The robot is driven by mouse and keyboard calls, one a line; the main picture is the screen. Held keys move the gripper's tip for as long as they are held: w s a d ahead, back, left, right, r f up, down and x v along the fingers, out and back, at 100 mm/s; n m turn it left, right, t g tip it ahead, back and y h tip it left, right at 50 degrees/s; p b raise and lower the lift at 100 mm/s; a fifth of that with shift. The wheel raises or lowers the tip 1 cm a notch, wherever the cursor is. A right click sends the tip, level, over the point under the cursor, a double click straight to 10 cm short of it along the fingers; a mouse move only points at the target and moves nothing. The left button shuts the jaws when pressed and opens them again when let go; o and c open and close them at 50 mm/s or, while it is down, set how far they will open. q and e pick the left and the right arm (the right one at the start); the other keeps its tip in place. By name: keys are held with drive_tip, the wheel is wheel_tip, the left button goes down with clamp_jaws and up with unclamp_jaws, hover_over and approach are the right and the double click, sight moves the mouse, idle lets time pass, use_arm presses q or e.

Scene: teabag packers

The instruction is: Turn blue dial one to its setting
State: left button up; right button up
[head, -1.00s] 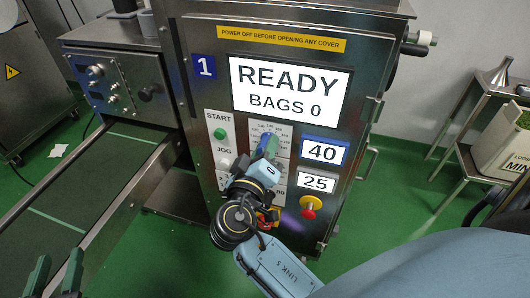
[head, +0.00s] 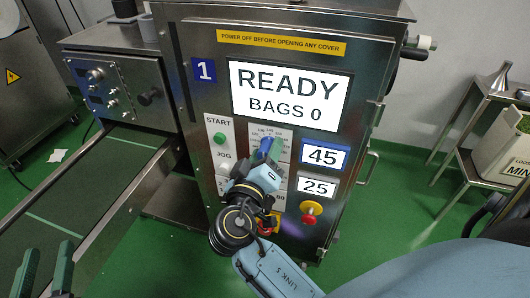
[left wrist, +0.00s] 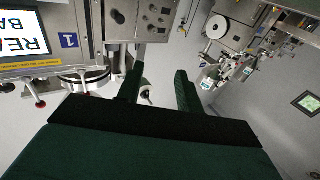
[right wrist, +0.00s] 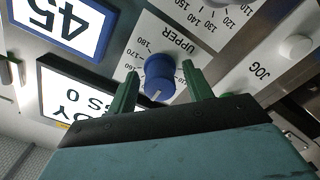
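The blue dial (head: 266,147) sits on the front panel of machine 1, on a white plate marked UPPER with a number scale. The right wrist view shows the blue dial (right wrist: 160,76) between my right gripper's green fingers (right wrist: 162,88), with a narrow gap on each side. A white pointer line shows on its face. The blue-framed display (head: 324,155) beside it reads 45. In the head view my right gripper (head: 268,158) reaches up to the dial and partly hides the plate. My left gripper (head: 46,268) is open and empty at lower left.
The main screen (head: 289,95) reads READY, BAGS 0. A second display (head: 316,187) reads 25. A green START button (head: 219,138) and a white JOG button (right wrist: 296,46) lie beside the dial.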

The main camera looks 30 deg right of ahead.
drive_tip(key=shift+s+a, duration=0.15)
use_arm(q)
drive_tip(key=shift+s+a+f+g+y+p, duration=0.15)
drive_tip(key=shift+a+f+g+y+p, duration=0.1)
drive_tip(key=shift+f+g, duration=0.55)
drive_tip(key=shift+s+a+f+g+y+p, duration=0.2)
drive_tip(key=shift+f+g, duration=0.25)
drive_tip(key=shift+f, duration=0.6)
drive_tip(key=shift+s+a+f+g+y+p, duration=0.15)
drive_tip(key=shift+a+f+g+p, duration=0.1)
drive_tip(key=shift+f+g, duration=0.55)
use_arm(e)
drive_tip(key=v, duration=0.7)
use_arm(q)
drive_tip(key=shift+f, duration=0.1)
